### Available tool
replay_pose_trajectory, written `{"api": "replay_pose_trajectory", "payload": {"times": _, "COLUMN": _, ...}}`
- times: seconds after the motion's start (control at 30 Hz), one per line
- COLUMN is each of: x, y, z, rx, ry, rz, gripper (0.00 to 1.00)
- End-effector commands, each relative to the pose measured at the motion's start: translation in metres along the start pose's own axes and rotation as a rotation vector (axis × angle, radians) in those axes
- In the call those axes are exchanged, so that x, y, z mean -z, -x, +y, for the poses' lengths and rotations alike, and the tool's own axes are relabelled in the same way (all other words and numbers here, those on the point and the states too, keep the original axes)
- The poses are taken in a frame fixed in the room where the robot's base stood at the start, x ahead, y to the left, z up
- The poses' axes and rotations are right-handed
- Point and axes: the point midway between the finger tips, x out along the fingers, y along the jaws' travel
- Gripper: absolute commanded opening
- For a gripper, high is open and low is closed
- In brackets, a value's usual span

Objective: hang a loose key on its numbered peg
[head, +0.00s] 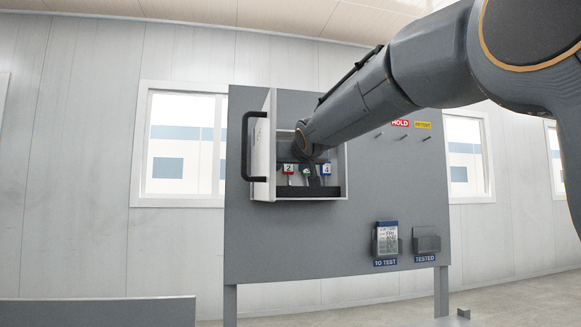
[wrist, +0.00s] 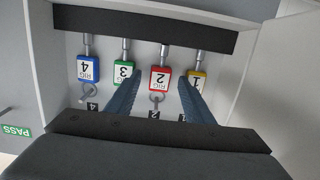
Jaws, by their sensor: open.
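My gripper (wrist: 159,80) is open inside a small wall cabinet, its blue-grey fingers on either side of the red key tag marked 2 (wrist: 159,79). I cannot tell whether they touch it. The wrist view is upside down. A blue tag 4 (wrist: 87,68), a green tag 3 (wrist: 123,72) and a yellow tag 1 (wrist: 197,79) are in the same row, each with a metal shaft. Rings show at tags 4 and 2; those at 3 and 1 are hidden by my fingers. Number labels on the back panel are partly covered. The head view shows tags 2 (head: 288,168) and 4 (head: 327,169).
The cabinet door (head: 262,150) with a black handle (head: 246,146) stands open at the left. A dark strip (head: 299,193) runs along the cabinet bottom. On the grey board (head: 300,250), a TO TEST holder (head: 386,262) and a TESTED holder (head: 426,244) sit at lower right.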

Motion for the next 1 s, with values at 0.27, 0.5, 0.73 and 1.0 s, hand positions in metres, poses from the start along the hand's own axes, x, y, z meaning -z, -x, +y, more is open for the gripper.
{"api": "replay_pose_trajectory", "payload": {"times": 0.27, "x": 0.001, "y": 0.033, "z": 0.000, "rx": 0.000, "ry": 0.000, "rz": 0.003, "gripper": 0.48}}
{"api": "replay_pose_trajectory", "payload": {"times": 0.5, "x": 0.000, "y": 0.066, "z": 0.000, "rx": 0.000, "ry": 0.000, "rz": 0.002, "gripper": 0.48}}
{"api": "replay_pose_trajectory", "payload": {"times": 0.73, "x": 0.000, "y": 0.077, "z": 0.000, "rx": 0.000, "ry": 0.000, "rz": 0.000, "gripper": 0.48}}
{"api": "replay_pose_trajectory", "payload": {"times": 1.0, "x": -0.026, "y": 0.075, "z": 0.010, "rx": -0.018, "ry": 0.000, "rz": -0.058, "gripper": 0.48}}
